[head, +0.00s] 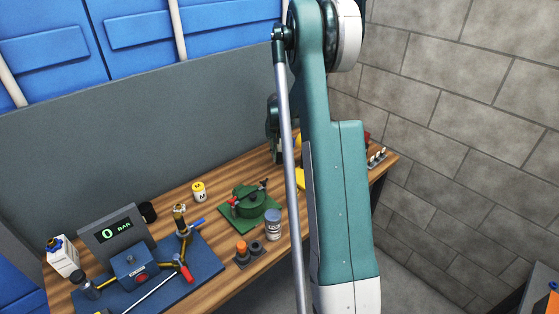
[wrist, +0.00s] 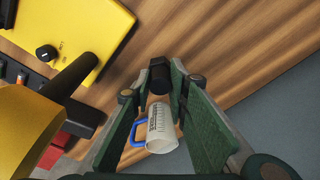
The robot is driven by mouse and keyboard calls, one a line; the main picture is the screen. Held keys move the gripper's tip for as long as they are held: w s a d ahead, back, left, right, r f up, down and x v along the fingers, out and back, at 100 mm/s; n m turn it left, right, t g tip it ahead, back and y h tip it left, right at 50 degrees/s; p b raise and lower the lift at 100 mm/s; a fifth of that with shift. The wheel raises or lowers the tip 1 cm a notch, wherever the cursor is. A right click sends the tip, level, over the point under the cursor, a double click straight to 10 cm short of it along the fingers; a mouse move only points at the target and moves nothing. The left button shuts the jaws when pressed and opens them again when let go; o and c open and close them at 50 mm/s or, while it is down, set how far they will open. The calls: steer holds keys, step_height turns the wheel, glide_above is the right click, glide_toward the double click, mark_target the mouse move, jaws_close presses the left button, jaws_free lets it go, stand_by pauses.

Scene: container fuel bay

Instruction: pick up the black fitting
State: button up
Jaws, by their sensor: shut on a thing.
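In the wrist view my gripper (wrist: 160,72) has two green-padded fingers. They are shut on a short black cylindrical piece, the black fitting (wrist: 160,80), which sits between them near the tips. A clear graduated jug (wrist: 161,132) with a blue handle also shows in the gap between the fingers; I cannot tell how far it is from the fitting. In the head view my arm covers the right part of the bench, so the held fitting cannot be made out there.
A yellow box (wrist: 62,38) with a black knob lies left of my fingers. The wooden bench (head: 190,270) carries a green fixture (head: 250,203), a grey-blue can (head: 273,224), a small holder with an orange-topped piece (head: 241,249), and a gauge reading 0 BAR (head: 117,232). A grey panel stands behind.

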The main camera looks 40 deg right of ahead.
mark_target(280, 153)
steer(key=shift+r, duration=2.9)
